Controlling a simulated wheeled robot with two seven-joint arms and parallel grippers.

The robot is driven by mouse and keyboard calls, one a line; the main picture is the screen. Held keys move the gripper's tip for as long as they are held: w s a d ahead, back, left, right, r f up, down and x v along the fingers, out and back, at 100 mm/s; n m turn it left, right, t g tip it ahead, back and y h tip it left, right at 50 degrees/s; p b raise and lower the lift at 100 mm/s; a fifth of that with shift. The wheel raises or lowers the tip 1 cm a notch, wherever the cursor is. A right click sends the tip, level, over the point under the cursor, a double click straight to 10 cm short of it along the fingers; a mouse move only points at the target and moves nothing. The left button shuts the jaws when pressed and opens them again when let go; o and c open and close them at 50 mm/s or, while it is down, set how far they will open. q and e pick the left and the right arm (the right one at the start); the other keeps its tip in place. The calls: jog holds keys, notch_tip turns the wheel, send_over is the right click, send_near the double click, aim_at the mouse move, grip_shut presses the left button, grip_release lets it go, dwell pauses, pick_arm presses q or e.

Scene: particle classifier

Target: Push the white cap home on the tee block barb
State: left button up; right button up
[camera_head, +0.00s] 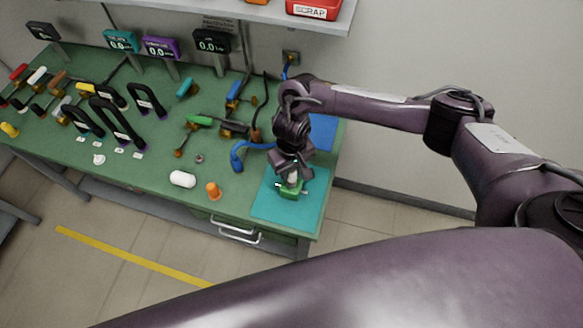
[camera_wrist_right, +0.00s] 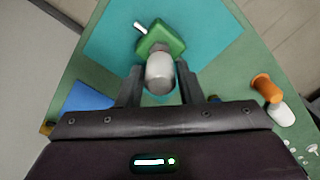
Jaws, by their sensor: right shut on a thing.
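The green tee block (camera_head: 291,189) sits on the teal mat (camera_head: 262,207) near the bench's right end. In the right wrist view the block (camera_wrist_right: 160,40) lies just beyond the white cap (camera_wrist_right: 160,73), with a pale barb end pointing out at its upper left. My right gripper (camera_head: 292,176) points down over the block. Its two fingers (camera_wrist_right: 159,90) are shut on the white cap, which lines up with the block's near side. The cap appears to meet the block there; how far it is seated I cannot tell. My left gripper is not in view.
A white capsule-shaped piece (camera_head: 183,179) and an orange cap (camera_head: 213,190) stand left of the mat. A blue hose (camera_head: 238,157) curves close to my right gripper. Several valves, hoses and gauges crowd the bench's left and back. A shelf with a red scrap bin (camera_head: 314,9) overhangs the back.

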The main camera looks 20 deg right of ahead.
aim_at(292, 170)
jog(key=shift+f+b, duration=0.5)
jog(key=shift+f, duration=0.9)
jog(key=o, duration=1.1)
jog(key=shift+c, duration=0.2)
jog(key=shift+r, duration=0.1)
notch_tip(292, 170, up, 6)
jog(key=shift+w+r, duration=0.1)
jog(key=shift+r, duration=0.15)
jog(key=shift+r+p, duration=0.4)
jog(key=shift+r, duration=0.25)
jog(key=shift+f, duration=0.1)
